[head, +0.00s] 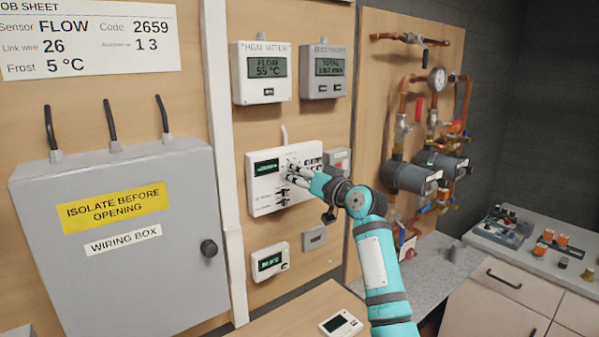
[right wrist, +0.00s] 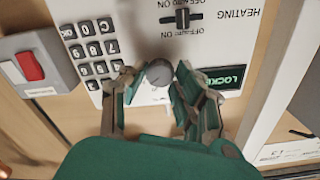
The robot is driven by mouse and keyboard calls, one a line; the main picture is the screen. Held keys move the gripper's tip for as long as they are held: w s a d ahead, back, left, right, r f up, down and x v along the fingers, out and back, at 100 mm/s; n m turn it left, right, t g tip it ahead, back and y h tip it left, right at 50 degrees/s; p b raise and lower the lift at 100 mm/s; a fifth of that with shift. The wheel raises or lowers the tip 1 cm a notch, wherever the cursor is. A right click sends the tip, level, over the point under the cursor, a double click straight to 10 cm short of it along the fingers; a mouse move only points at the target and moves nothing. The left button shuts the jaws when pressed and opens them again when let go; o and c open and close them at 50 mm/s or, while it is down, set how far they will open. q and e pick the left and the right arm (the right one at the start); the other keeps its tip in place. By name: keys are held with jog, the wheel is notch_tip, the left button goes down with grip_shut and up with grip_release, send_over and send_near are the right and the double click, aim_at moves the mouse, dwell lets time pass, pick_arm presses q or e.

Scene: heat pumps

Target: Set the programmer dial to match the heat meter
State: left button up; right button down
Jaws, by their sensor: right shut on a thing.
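The white programmer (head: 262,194) is on the wooden board, with a small dark display (head: 266,167). Its grey round dial (right wrist: 159,72) shows in the right wrist view, between my fingertips. My right gripper (head: 297,172) is shut on the dial and covers part of the programmer's face in the head view. In the right wrist view the programmer is upside down, and its green display (right wrist: 222,77) shows "LOCKE", the rest hidden or cut off. The heat meter (head: 262,72) above it reads FLOW 55 °C. My left gripper is not in view.
A keypad (right wrist: 90,46) and a slide switch (right wrist: 182,18) are close to the dial. A grey box with a red switch (right wrist: 28,65) is beside the programmer. A thermostat (head: 269,262) hangs below. The grey wiring box (head: 120,240) stands left; pipes and pumps (head: 410,176) are right.

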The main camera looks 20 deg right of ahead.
jog(key=shift+m, duration=0.3)
jog(key=c, duration=1)
grip_release()
jog(key=v, duration=1.2)
